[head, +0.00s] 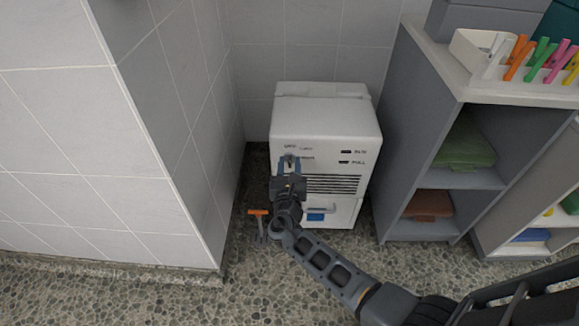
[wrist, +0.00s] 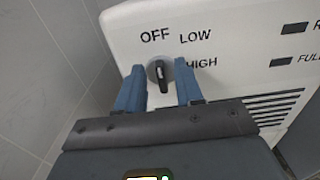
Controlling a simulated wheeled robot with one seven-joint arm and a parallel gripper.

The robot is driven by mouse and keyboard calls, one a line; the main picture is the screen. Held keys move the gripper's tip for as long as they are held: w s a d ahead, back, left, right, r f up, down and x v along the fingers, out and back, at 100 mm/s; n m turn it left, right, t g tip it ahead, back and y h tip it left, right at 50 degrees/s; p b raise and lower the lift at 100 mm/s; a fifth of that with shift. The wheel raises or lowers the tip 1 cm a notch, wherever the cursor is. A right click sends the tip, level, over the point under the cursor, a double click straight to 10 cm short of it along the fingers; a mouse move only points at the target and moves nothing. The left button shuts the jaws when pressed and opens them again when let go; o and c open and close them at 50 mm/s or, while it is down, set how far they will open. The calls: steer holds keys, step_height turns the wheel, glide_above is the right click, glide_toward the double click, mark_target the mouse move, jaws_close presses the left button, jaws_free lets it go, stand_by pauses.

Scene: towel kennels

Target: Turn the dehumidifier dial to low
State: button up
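The white dehumidifier (head: 325,117) stands on the floor against the back wall. In the wrist view its front panel (wrist: 245,52) carries the labels OFF, LOW and HIGH around a dial (wrist: 160,75) with a black grip. My gripper (wrist: 159,88) is open, one blue fingertip on each side of the dial, with a gap visible on both sides. In the head view my gripper (head: 289,164) is at the panel and mostly covers the dial.
Right of the dehumidifier is a grey shelf unit (head: 405,130) with folded green (head: 466,147) and brown (head: 429,204) towels. A tray of coloured pegs (head: 487,57) sits on top. A tiled wall corner (head: 160,130) is on the left. An orange-handled tool (head: 258,212) is on the floor.

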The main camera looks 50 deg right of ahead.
jaws_close()
steer(key=shift+f+m+b, duration=0.1)
steer(key=shift+m+b, duration=0.2)
stand_by(0.4)
steer(key=m+b, duration=0.2)
steer(key=m, duration=0.1)
steer(key=shift+s+f+b, duration=0.15)
steer(key=shift+b, duration=0.2)
steer(key=shift+s+d+m+b, duration=0.1)
steer(key=shift+m+b, duration=0.8)
steer(key=shift+m, duration=0.35)
steer(key=shift+s+d+m+b, duration=0.1)
steer(key=shift+m+b, duration=0.8)
steer(key=shift+m, duration=0.35)
jaws_free()
